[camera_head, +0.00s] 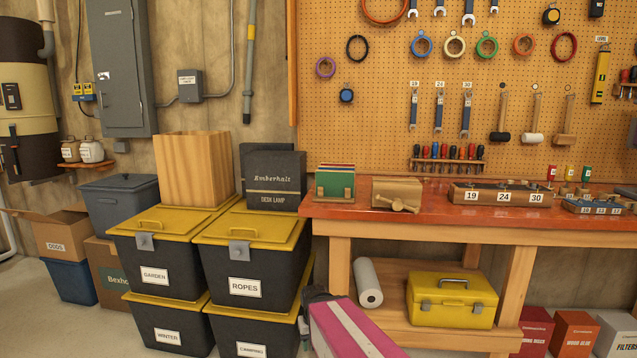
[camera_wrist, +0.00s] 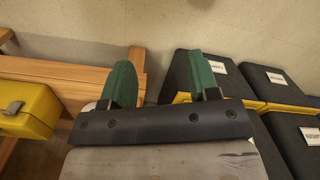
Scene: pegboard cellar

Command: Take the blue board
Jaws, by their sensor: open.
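A small wooden rack (camera_head: 335,199) stands on the left end of the red-topped workbench (camera_head: 430,216). It holds several thin upright boards. The front board (camera_head: 334,184) looks green, and red and pale edges show behind it. The rack is not in the wrist view.
Stacked black bins with yellow lids (camera_head: 253,226) stand left of the bench, bearing a wooden box (camera_head: 190,168) and a desk lamp box (camera_head: 273,178). A wooden block with a handle (camera_head: 398,192) sits right of the rack. A yellow toolbox (camera_head: 452,300) lies on the lower shelf.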

